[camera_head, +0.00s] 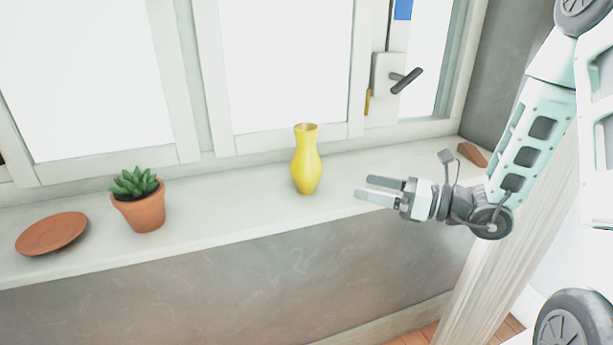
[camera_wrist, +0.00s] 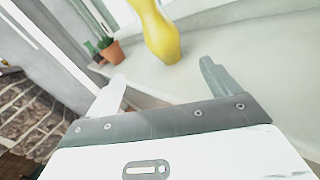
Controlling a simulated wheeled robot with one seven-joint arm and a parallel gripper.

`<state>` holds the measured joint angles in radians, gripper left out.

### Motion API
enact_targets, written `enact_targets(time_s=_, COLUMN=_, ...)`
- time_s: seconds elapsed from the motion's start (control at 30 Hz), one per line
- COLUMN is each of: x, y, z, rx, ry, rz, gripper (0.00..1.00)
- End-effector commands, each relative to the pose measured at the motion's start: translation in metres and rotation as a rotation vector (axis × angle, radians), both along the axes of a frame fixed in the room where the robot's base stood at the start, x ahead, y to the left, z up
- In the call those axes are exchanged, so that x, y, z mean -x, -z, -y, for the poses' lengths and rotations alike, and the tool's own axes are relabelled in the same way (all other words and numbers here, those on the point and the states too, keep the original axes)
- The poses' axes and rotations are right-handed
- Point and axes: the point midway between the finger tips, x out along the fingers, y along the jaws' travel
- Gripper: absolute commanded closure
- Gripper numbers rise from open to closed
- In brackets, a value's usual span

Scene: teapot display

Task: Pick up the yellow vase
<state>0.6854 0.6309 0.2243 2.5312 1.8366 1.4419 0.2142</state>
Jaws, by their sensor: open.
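The yellow vase (camera_head: 306,163) stands upright on the white window sill, near the window frame. It also shows in the wrist view (camera_wrist: 157,33), beyond the fingers and between their directions, with its top cut off by the frame edge. My gripper (camera_head: 366,188) is to the right of the vase in the head view, fingers pointing left toward it, with a gap between fingertips and vase. In the wrist view the two fingers of my gripper (camera_wrist: 162,74) are spread wide with nothing between them. The vase is fully visible in the head view.
A succulent in a terracotta pot (camera_head: 143,210) stands left of the vase, and a terracotta saucer (camera_head: 51,233) lies farther left. A brown object (camera_head: 472,154) lies at the sill's right end. The window handle (camera_head: 405,80) juts out behind. The sill (camera_head: 232,204) between pot and vase is clear.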

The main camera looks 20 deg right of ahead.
Motion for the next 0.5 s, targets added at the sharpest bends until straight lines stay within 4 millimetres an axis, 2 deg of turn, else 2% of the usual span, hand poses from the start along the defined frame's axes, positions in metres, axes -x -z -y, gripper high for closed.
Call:
enact_targets(time_s=0.07, x=-0.006, y=0.002, z=0.002, rx=-0.010, ry=0.022, rz=-0.001, gripper=0.12)
enact_targets(time_s=0.13, x=-0.014, y=0.001, z=-0.006, rx=-0.010, ry=0.021, rz=-0.001, gripper=0.12)
enact_targets(time_s=0.5, x=-0.066, y=0.000, z=-0.061, rx=-0.009, ry=0.017, rz=0.000, gripper=0.12)
